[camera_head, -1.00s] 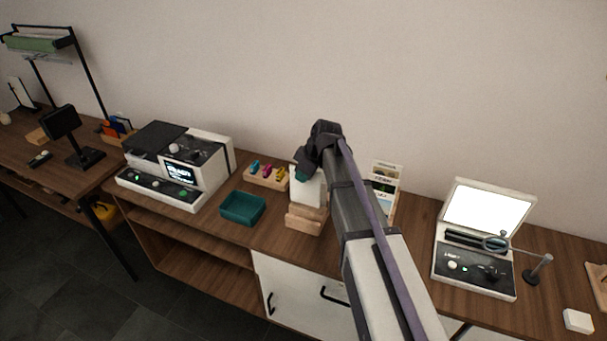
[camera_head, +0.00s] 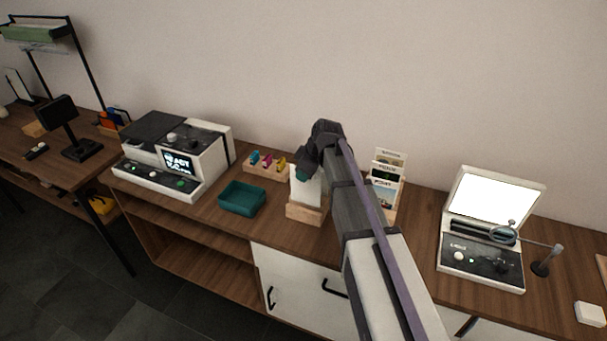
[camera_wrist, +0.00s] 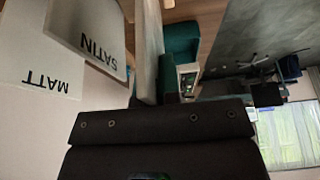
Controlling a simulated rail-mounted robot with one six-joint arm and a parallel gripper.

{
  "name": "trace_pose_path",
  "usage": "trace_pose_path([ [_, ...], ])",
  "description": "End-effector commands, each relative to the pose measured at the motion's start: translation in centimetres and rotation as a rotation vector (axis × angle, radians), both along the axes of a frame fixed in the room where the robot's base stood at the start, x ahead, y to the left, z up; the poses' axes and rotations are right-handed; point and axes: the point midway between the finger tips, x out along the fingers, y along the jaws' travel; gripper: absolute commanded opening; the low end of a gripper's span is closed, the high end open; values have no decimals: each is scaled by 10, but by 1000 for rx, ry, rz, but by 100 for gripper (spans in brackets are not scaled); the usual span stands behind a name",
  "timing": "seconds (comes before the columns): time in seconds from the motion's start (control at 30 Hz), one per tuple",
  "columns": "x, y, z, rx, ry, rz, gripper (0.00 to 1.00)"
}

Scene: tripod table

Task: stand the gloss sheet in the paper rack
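My gripper (camera_head: 304,172) points down over the paper rack, a pale wooden block (camera_head: 305,213) on the brown counter. It is shut on a thin white sheet, the gloss sheet (camera_wrist: 148,45), seen nearly edge-on in the wrist view. No label shows on it. In the head view, a white sheet face (camera_head: 307,190) shows below the fingers, just above the block's front; I cannot tell whether its edge is in a slot. Sheets marked SATIN (camera_wrist: 92,40) and MATT (camera_wrist: 40,65) stand beside it, upside down in the wrist view.
A teal tray (camera_head: 242,198) and a wooden holder with coloured items (camera_head: 265,165) are left of the rack. A card stand (camera_head: 386,182) is close on the right, partly behind my arm. A printer (camera_head: 178,155) and a lit box (camera_head: 485,225) stand farther out.

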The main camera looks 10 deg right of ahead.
Motion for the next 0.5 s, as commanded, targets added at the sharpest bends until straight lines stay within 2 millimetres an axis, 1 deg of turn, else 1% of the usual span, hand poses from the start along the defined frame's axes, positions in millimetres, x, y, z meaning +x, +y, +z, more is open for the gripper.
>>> trace_pose_path([
  [0.27, 0, 0, -6, 0, 0, 0, 0],
  [0.5, 0, 0, -21, 0, 0, 0, 0],
])
